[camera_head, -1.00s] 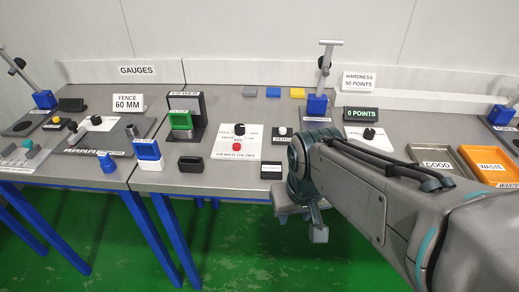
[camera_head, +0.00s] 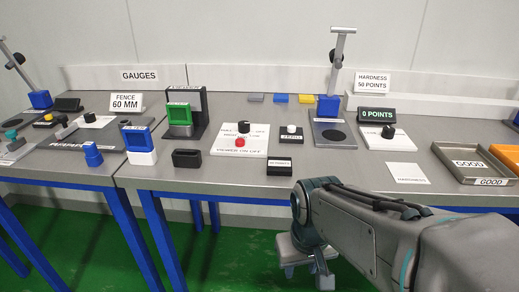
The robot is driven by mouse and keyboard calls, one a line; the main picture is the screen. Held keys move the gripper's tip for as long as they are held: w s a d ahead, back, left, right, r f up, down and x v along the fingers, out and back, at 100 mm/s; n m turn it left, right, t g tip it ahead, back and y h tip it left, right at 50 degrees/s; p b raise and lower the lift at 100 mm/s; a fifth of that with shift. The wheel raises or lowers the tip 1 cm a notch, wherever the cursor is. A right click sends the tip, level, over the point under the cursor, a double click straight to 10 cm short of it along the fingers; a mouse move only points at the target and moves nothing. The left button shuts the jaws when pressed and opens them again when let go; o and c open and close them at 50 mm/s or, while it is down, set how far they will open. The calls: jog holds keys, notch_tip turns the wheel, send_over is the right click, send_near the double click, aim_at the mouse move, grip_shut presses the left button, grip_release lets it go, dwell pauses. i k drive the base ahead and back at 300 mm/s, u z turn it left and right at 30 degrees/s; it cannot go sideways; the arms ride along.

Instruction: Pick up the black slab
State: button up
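Several dark pieces are in view, and I cannot tell for sure which is the black slab. A small black block (camera_head: 187,158) lies at the front of the near table, and its top looks recessed. Another black piece (camera_head: 67,104) stands at the back of the left table. My gripper (camera_head: 307,277) hangs low in front of the table's front edge, right of the small block and apart from it. Its fingers point down and are small and partly hidden by my arm. I see nothing held, but cannot tell whether it is open.
A white knob panel (camera_head: 262,146), a green-framed viewer (camera_head: 181,118), a blue-and-white holder (camera_head: 139,146) and a GOOD tray (camera_head: 446,171) stand around. The table's front edge lies between my gripper and these.

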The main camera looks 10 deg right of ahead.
aim_at(277, 167)
jog(key=k, duration=0.5)
jog(key=u, duration=1.3)
jog(key=i, duration=1.25)
jog(key=z, duration=2.4)
